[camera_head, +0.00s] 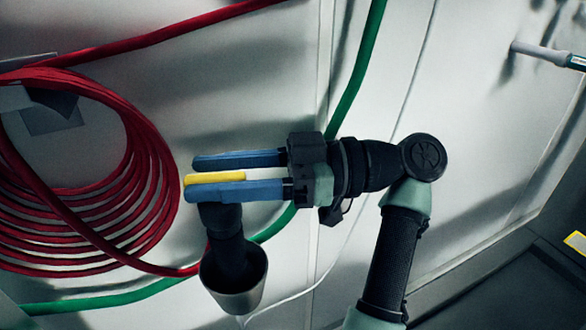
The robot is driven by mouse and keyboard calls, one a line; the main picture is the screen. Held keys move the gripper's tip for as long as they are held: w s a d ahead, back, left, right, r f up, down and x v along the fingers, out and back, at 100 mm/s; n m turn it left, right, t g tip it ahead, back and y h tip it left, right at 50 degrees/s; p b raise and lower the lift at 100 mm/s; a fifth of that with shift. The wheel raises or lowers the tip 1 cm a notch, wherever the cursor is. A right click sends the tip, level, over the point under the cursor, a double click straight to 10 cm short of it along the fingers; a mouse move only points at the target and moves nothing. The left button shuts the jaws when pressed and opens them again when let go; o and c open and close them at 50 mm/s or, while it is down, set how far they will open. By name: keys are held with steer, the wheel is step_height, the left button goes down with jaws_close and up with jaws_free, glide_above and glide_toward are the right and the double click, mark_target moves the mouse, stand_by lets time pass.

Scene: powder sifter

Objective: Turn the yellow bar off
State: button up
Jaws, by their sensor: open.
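The yellow bar (215,178) is a short handle lying roughly level in the picture, above a dark fitting (222,217) with a grey metal cup (236,295) below it. My gripper (193,177) reaches in from the right with two blue fingers and is open. In the picture the yellow bar shows between the two fingers, close to the lower one, which hides part of it. Whether a finger touches the bar I cannot tell. The bar's right end is near the middle of the fingers.
A coiled red hose (147,190) hangs at the left. A green hose (362,66) runs down the wall behind my arm and on to the lower left. A pale wall (240,90) lies behind. A grey rod (540,53) juts in at the upper right.

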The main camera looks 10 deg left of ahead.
steer(key=b+v, duration=0.2)
steer(key=v, duration=0.7)
steer(key=shift+d, duration=0.35)
